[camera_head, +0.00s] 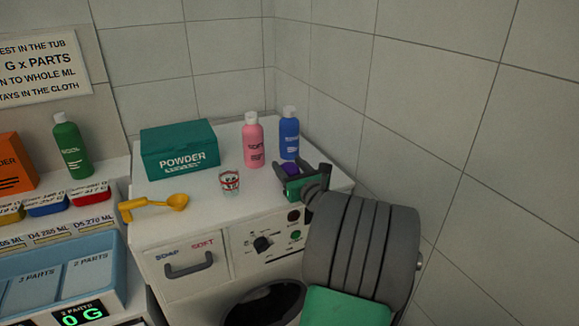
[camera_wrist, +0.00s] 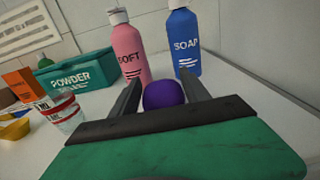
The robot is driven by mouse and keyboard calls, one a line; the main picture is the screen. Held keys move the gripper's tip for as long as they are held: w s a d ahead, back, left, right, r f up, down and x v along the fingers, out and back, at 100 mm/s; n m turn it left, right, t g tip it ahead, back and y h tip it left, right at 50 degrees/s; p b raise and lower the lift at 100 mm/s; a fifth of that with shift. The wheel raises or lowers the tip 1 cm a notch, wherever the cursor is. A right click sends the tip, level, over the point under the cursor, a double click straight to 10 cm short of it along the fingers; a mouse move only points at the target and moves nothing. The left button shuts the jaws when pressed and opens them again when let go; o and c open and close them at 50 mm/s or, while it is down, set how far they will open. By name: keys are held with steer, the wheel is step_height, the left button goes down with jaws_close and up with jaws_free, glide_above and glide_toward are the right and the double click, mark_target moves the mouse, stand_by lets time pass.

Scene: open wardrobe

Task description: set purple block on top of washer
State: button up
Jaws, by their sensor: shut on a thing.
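The purple block (camera_wrist: 164,95) is between my gripper's two dark fingers in the wrist view, and it looks rounded there. In the head view only a small part of the purple block (camera_head: 291,169) shows between the fingers. My gripper (camera_head: 293,168) is shut on it, over the right part of the washer top (camera_head: 205,215). I cannot tell whether the block touches the top. The washer is white, with a drawer, knobs and a round door at its front. My gripper also shows in the wrist view (camera_wrist: 163,88).
A pink SOFT bottle (camera_head: 253,139) and a blue SOAP bottle (camera_head: 289,133) stand just behind my gripper. A teal POWDER box (camera_head: 180,150), a measuring cup (camera_head: 229,182) and a yellow scoop (camera_head: 155,205) are to the left on the washer. A tiled wall (camera_head: 430,120) is close on the right.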

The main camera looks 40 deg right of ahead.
steer(key=shift+f, duration=0.2)
steer(key=o, duration=1.5)
steer(key=shift+r, duration=0.3)
steer(key=b+v, duration=0.1)
steer(key=v, duration=1.1)
steer(key=shift+b, duration=0.35)
